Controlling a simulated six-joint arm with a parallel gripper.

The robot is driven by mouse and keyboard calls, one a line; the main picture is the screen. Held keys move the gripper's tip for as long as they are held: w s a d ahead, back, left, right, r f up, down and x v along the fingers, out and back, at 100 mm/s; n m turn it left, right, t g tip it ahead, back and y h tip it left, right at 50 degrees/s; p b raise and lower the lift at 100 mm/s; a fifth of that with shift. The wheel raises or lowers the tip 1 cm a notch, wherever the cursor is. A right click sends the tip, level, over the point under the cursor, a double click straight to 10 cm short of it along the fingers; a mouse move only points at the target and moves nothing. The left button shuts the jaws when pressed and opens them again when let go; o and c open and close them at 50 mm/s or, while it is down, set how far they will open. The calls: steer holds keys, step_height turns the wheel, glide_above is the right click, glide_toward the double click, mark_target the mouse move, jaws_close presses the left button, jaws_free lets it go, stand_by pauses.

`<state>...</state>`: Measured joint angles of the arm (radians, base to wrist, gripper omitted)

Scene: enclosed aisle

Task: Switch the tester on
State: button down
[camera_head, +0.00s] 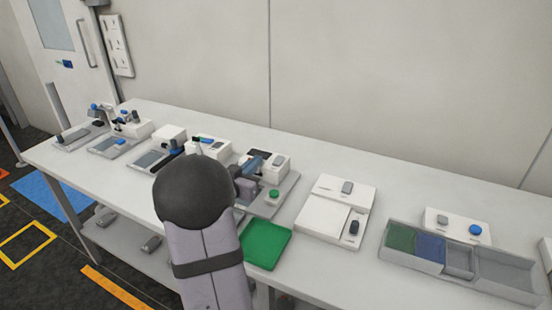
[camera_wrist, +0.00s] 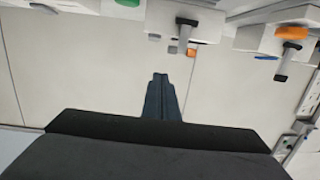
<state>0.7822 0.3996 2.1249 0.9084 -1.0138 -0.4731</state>
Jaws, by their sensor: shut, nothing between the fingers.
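No device carries a readable tester label. In the head view, a station on a grey base (camera_head: 285,196) has a white box (camera_head: 279,170) and a green button (camera_head: 272,195). My gripper (camera_head: 255,165) is partly behind my arm and overlaps this station in the picture; contact cannot be told. A white device (camera_head: 331,203) to the right has a grey switch piece (camera_head: 347,187) and a dark knob (camera_head: 354,227). In the wrist view, my gripper (camera_wrist: 160,78) is shut and empty, pointing toward the wall, below white boxes with an orange part (camera_wrist: 291,33) and dark levers.
A green mat (camera_head: 267,244) lies at the front edge of the white table (camera_head: 390,215). A compartment tray (camera_head: 460,268) and a panel with a blue button (camera_head: 475,230) are at the right. Several more devices stand at the left. The wall (camera_head: 380,70) is close behind.

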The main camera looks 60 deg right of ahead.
steer(key=shift+s+d+r+g, duration=0.1)
steer(key=shift+s+d+g, duration=0.1)
steer(key=shift+s, duration=0.2)
steer(key=shift+s+d+r+g, duration=0.1)
steer(key=shift+s+d+g, duration=0.1)
steer(key=shift+s, duration=0.15)
steer(key=p, duration=0.1)
glide_above(276, 164)
steer(key=shift+a+f, duration=0.35)
steer(key=shift+f, duration=0.15)
steer(key=f, duration=0.3)
steer(key=shift+d, duration=0.4)
steer(key=shift+f, duration=0.55)
